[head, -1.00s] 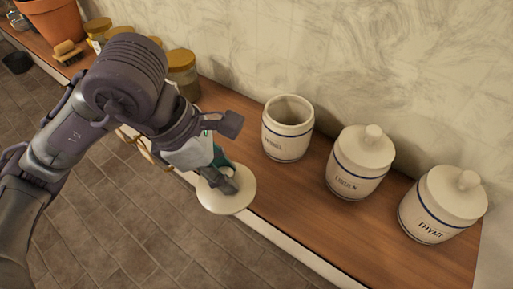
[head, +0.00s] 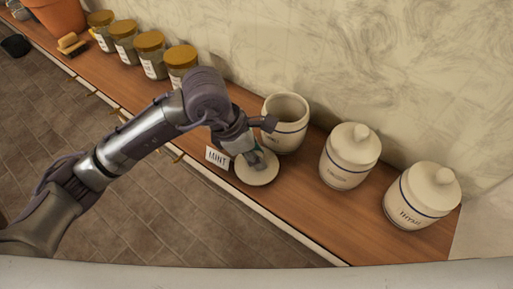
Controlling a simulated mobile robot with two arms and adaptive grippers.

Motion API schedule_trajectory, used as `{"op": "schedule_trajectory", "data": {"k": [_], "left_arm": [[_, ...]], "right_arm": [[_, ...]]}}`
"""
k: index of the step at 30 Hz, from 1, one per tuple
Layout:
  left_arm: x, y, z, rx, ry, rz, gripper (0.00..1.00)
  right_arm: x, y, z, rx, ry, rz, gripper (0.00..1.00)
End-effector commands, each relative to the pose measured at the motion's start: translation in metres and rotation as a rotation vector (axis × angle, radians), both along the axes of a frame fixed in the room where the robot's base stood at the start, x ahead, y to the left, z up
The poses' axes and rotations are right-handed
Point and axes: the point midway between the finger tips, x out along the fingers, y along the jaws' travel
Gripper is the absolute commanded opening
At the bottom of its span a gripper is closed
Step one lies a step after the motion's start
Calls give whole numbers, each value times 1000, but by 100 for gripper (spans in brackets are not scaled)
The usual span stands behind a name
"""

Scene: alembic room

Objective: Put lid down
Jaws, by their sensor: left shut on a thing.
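A round cream lid (head: 262,176) is at the front of the wooden counter, beside the open jar. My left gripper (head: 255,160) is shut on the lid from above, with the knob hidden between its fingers. The lid looks flat and at or very near the counter top; I cannot tell if it touches. The open cream jar (head: 287,108) with a blue band stands just behind, its mouth uncovered, partly hidden by my gripper. My right gripper is not in view.
Two lidded jars, one (head: 348,158) in the middle and the thyme jar (head: 421,197), stand to the right. A small MINT card (head: 217,157) stands just left of the lid. Several gold-lidded glass jars (head: 150,56) line the back left. The counter (head: 310,205) is bare right of the lid.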

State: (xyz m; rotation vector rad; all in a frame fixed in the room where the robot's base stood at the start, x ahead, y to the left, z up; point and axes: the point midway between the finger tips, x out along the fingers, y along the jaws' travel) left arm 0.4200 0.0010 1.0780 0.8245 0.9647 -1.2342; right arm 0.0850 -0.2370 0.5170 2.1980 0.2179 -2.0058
Motion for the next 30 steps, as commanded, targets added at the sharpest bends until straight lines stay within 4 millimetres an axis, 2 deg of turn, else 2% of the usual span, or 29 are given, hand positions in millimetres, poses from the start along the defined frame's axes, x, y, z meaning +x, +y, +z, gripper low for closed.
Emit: {"op": "schedule_trajectory", "data": {"k": [12,13,17,25,29,30], "left_arm": [[0,0,-6,-1,-1,-1,0],[0,0,-4,0,0,-1,34],[0,0,-4,0,1,-1,54],[0,0,-4,0,1,0,54],[0,0,2,0,1,0,54],[1,2,5,-1,-2,0,54]], "right_arm": [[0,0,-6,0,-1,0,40],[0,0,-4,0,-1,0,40],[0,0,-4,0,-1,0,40],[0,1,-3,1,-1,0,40],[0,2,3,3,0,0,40],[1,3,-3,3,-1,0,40]]}}
